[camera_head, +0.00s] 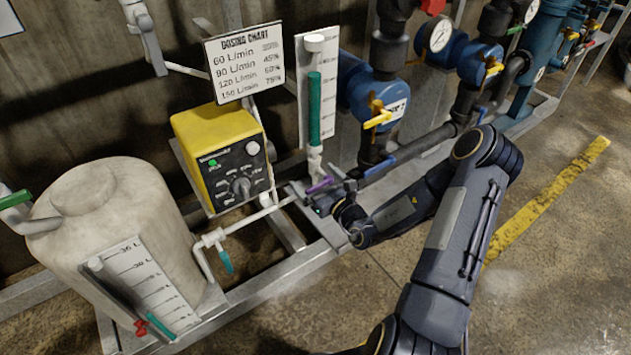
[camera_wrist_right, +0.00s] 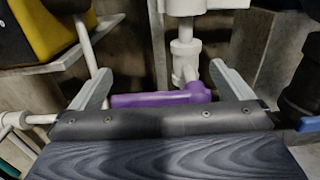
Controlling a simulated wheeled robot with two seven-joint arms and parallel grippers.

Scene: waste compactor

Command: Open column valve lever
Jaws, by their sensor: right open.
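The purple valve lever (camera_head: 320,184) sits at the foot of the clear measuring column (camera_head: 318,90) with green liquid. My right gripper (camera_head: 336,193) is right at the lever, partly hiding it. In the right wrist view, the gripper's two grey fingers (camera_wrist_right: 162,80) are apart, and the purple lever (camera_wrist_right: 160,98) lies crosswise between them, close to the gripper's dark front edge. Its thick end meets the white pipe fitting (camera_wrist_right: 186,58) near the right finger. I cannot tell whether a finger touches the lever. My left gripper is not in view.
A yellow dosing pump (camera_head: 222,155) and a white tank (camera_head: 115,220) stand to the left. White piping (camera_head: 245,225) runs low beside the lever. Blue pipework with a yellow-handled valve (camera_head: 378,115) stands to the right. The floor in front of the frame is clear.

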